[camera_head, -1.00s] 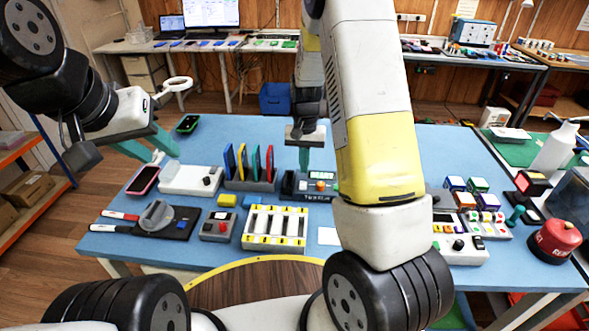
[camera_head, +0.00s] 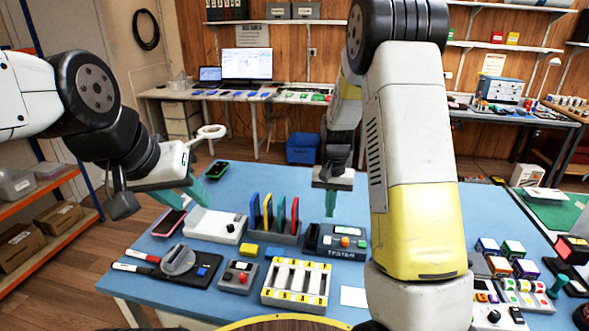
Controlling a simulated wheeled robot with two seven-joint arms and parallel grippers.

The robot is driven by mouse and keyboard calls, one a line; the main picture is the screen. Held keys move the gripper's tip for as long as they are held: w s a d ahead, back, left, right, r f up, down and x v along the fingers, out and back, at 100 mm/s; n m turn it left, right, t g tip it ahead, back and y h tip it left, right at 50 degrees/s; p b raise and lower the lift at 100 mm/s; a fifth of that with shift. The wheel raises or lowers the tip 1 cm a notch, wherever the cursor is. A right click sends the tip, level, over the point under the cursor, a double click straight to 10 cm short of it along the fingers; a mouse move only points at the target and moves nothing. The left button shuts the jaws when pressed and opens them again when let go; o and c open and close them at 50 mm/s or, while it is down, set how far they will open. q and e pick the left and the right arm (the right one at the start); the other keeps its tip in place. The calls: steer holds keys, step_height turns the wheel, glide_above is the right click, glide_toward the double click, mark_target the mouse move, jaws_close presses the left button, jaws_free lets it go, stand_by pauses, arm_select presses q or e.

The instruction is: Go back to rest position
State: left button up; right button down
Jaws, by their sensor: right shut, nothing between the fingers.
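My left gripper (camera_head: 190,193) reaches in from the left, its teal fingers apart and no object seen between them. It is over the table's left part, near a pink-edged phone (camera_head: 169,222) and a dark phone with a green mark (camera_head: 216,170). My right gripper (camera_head: 331,204) hangs with its teal fingers together and empty, above the table behind the tester box (camera_head: 336,241). My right arm's big white and yellow link hides part of the table's middle right.
The blue table (camera_head: 240,183) carries a rack of coloured plates (camera_head: 275,233), a white box (camera_head: 213,226), a yellow-trimmed slotted tray (camera_head: 297,283) and a dark tool board (camera_head: 167,265). Shelves (camera_head: 38,215) stand at the left. Open floor lies behind the table.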

steer(key=s+a+r+n+t+y, duration=0.2)
steer(key=s+r+t, duration=0.4)
steer(key=s+r, duration=1.6)
steer(key=shift+s+r+n, duration=0.15)
steer(key=shift+s+n, duration=0.75)
steer(key=shift+s, duration=0.15)
